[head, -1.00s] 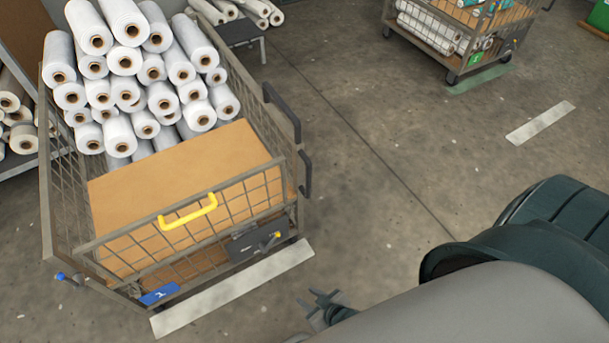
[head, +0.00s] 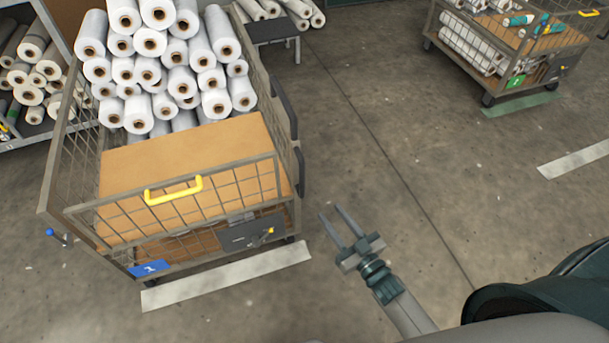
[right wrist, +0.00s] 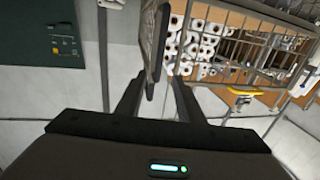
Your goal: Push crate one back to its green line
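A wire crate (head: 172,197) with a small blue plate (head: 150,268) stands at the left, loaded with white rolls. It has a yellow front handle (head: 174,190) and black side handles. A second wire crate (head: 518,70) with a green plate (head: 516,82) stands at the back right, beside a green floor line (head: 521,104). I cannot surely read either plate's number. My right gripper (head: 329,210) is open and empty, right of the near crate and apart from it. In the right wrist view, a dark upright handle (right wrist: 155,45) shows beyond the open fingers. My left gripper is out of view.
A white floor strip (head: 228,275) lies before the near crate, and another (head: 575,158) lies at the right. A shelf of rolls (head: 32,80) stands at the left. A low stand (head: 268,32) is behind. The floor between the crates is clear.

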